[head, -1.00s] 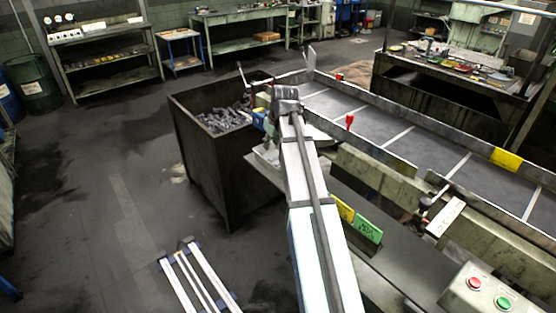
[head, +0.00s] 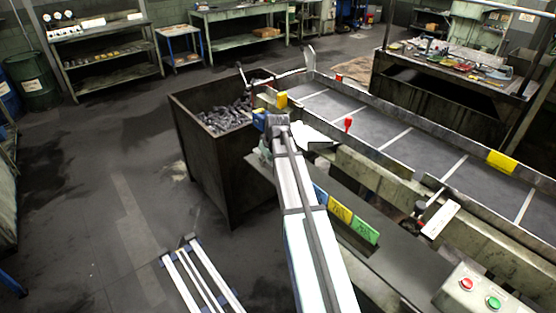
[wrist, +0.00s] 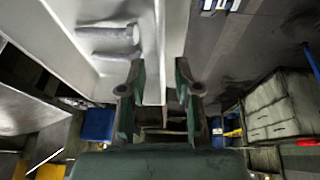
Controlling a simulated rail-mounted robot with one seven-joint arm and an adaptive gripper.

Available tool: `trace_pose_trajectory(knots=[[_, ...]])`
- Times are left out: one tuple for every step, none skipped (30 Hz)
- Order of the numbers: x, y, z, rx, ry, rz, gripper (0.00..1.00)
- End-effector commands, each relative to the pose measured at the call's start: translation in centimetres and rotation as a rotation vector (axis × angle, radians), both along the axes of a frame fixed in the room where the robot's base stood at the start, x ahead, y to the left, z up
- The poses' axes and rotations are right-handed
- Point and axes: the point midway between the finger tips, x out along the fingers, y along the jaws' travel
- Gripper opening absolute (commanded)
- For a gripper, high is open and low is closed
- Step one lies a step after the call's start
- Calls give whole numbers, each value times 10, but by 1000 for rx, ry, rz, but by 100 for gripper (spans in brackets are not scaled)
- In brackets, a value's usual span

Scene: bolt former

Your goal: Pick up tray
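The tray is light grey and shows in the wrist view (wrist: 175,25), with grey bolts (wrist: 108,40) lying in it. Its side wall runs down between the two fingers of my gripper (wrist: 158,98). The far end of my arm hides part of the tray and the fingertips.
The dark bin (head: 205,165) full of metal parts stands left of my gripper. The conveyor bed (head: 420,150) lies to the right. Blue, yellow and green blocks (head: 340,210) line a ledge near my arm. A control box (head: 480,296) stands at the lower right. Open floor lies left.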

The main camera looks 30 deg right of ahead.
Motion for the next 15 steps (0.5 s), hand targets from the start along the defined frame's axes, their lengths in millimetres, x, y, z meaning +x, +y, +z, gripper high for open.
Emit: trace_pose_trajectory(knots=[[3,0,-4,0,0,0,32],[4,0,-6,0,0,0,32],[4,0,-9,0,0,0,32],[5,0,-10,0,0,0,32],[5,0,-11,0,0,0,32],[5,0,-12,0,0,0,32],[5,0,-12,0,0,0,32],[5,0,-13,0,-1,0,32],[5,0,-13,0,-1,0,32],[5,0,-12,0,-1,0,32],[5,0,-12,0,-1,0,32],[5,0,-12,0,-1,0,32],[5,0,-12,0,-1,0,25],[5,0,-12,0,-1,0,15],[5,0,-12,0,-1,0,0]])
